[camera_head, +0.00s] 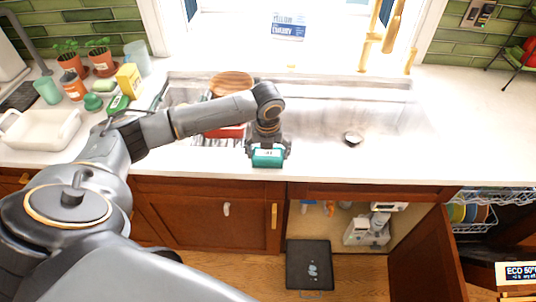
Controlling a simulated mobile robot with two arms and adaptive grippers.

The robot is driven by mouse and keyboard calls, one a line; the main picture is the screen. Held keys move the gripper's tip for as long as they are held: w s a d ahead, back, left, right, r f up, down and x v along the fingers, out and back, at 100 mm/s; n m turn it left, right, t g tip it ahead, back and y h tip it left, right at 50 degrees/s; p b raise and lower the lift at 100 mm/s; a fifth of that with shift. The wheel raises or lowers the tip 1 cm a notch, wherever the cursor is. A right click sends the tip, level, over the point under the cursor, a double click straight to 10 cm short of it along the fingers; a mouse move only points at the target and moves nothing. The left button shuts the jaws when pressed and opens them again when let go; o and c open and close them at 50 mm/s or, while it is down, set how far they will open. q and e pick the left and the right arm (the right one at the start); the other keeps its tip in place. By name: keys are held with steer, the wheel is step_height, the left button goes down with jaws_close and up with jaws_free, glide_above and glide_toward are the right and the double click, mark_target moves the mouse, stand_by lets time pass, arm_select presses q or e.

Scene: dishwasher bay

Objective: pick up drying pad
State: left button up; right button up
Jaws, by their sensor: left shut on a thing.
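My left gripper (268,150) reaches over the front rim of the sink, pointing down. It is shut on a small teal pad (268,160) with a pale label on its top edge, which looks like the drying pad. The gripper's fingers hide part of it. The pad is at the counter's front edge; I cannot tell whether it touches the counter. My right gripper is not in view.
Pots, bottles and a white dish (40,130) crowd the left counter. A cabinet door (430,260) stands open below. The right counter is mostly clear.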

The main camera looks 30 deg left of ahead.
mark_target(268, 152)
arm_select(q)
steer(key=shift+w+r, duration=0.1)
steer(key=shift+r, duration=0.3)
step_height(268, 152, up, 2)
steer(key=shift+d+r+b, duration=0.1)
steer(key=shift+r+b, duration=0.1)
steer(key=shift+b, duration=0.1)
steer(key=s+d+r+b, duration=0.2)
steer(key=s+d+r, duration=0.5)
steer(key=s, duration=0.5)
step_height(268, 152, up, 3)
steer(key=shift+s+f, duration=0.15)
steer(key=shift+f, duration=0.05)
